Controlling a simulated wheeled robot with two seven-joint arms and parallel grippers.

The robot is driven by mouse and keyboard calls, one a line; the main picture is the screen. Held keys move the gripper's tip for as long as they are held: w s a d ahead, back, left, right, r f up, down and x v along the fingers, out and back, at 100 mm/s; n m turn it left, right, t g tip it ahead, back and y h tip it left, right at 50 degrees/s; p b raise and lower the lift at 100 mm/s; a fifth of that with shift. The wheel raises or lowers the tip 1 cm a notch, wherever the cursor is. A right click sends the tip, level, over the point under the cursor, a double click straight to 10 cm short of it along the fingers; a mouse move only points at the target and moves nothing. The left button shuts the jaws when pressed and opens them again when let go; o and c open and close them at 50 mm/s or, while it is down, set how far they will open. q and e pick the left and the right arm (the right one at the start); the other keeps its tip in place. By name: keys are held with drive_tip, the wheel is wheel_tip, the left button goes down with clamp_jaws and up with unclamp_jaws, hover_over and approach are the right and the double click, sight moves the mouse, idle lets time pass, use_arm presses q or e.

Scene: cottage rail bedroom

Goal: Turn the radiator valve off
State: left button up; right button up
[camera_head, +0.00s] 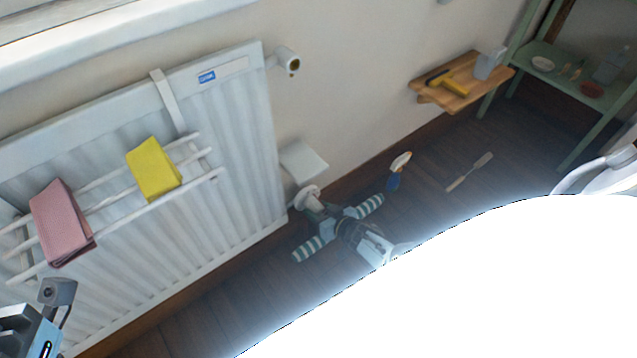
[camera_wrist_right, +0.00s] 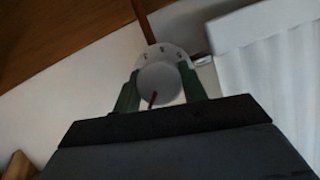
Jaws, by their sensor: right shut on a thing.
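The radiator valve (camera_head: 306,195) is a white knob low at the radiator's right end. In the right wrist view the round knob (camera_wrist_right: 158,82) has a red mark pointing down, with a white dial of small dark marks behind it. My right gripper (camera_wrist_right: 161,92) is shut on the knob, one green finger on each side. In the head view my right gripper (camera_head: 322,207) reaches the valve from the lower right. The white radiator (camera_head: 255,130) is on the wall. Part of my left arm's end (camera_head: 35,325) shows at the lower left; its fingertips are not visible.
A rack on the radiator holds a pink cloth (camera_head: 62,222) and a yellow cloth (camera_head: 153,168). A small white shelf (camera_head: 303,160) is just above the valve. A wooden shelf (camera_head: 462,84) and a green rack (camera_head: 560,70) are right. Loose items lie on the dark floor.

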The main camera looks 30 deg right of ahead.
drive_tip(key=shift+n, duration=0.3)
drive_tip(key=shift+n+h, duration=1)
drive_tip(key=shift+n, duration=0.2)
drive_tip(key=shift+n+t+h, duration=0.3)
drive_tip(key=shift+n+h, duration=0.6)
drive_tip(key=shift+n, duration=0.5)
drive_tip(key=o, duration=1)
